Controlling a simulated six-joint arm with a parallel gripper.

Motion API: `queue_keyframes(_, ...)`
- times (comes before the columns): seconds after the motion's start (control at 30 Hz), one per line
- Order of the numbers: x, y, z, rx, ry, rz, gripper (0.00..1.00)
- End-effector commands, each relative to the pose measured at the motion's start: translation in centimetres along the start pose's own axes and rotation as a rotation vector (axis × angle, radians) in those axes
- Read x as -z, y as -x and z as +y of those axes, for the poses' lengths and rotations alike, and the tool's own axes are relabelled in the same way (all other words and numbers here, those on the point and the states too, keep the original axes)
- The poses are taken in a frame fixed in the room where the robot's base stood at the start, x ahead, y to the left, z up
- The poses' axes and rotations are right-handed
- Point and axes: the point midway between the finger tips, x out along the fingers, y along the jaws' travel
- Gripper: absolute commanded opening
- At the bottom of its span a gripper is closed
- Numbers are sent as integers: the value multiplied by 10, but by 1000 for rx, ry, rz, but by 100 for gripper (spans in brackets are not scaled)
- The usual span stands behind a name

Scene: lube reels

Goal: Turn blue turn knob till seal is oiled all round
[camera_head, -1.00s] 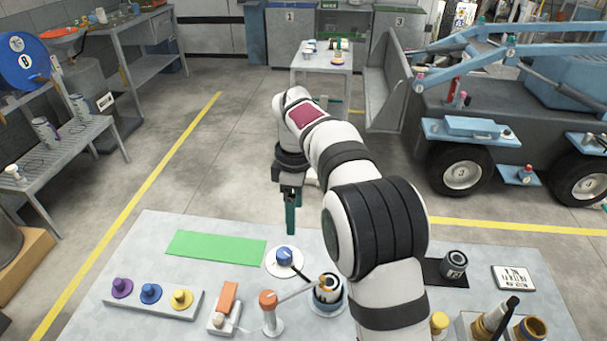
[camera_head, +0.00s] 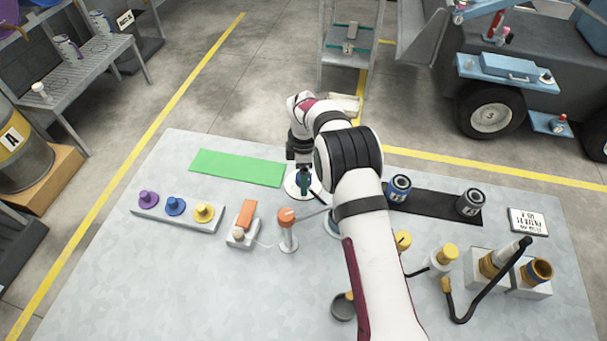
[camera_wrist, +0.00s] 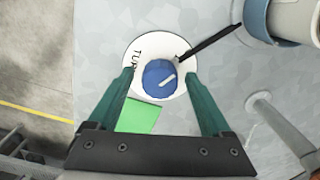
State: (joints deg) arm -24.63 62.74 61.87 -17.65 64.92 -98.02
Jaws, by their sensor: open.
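The blue turn knob (camera_wrist: 160,79) has a pale pointer line on top and sits on a round white plate (camera_wrist: 134,55) lettered "TUR…". My gripper (camera_wrist: 159,72) is open, with one teal finger on each side of the knob; I cannot tell whether they touch it. In the head view my gripper (camera_head: 303,181) points down over the white plate (camera_head: 291,187) and mostly hides the knob. A dark rod (camera_wrist: 210,42) runs from the plate towards a grey-blue cylinder (camera_wrist: 292,22) at top right. I cannot make out the seal; my arm covers most of that spot in the head view.
An orange-topped post (camera_head: 287,230) with a side arm stands close by. A green mat (camera_head: 238,168) lies left of the plate. A strip (camera_head: 175,218) with purple, blue and yellow knobs lies farther left. Cans stand on a black mat (camera_head: 437,206) at right. The front left table is clear.

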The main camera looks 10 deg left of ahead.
Motion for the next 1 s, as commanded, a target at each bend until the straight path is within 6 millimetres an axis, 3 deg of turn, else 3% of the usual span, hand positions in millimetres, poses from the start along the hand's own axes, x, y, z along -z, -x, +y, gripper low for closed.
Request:
queue_keyframes(0.23, 0, -1, 0, 0, 0, 0, 81)
queue_keyframes(0.7, 0, 0, 0, 0, -1, 0, 0)
queue_keyframes(1.0, 0, 0, 0, 0, -47, 0, 0)
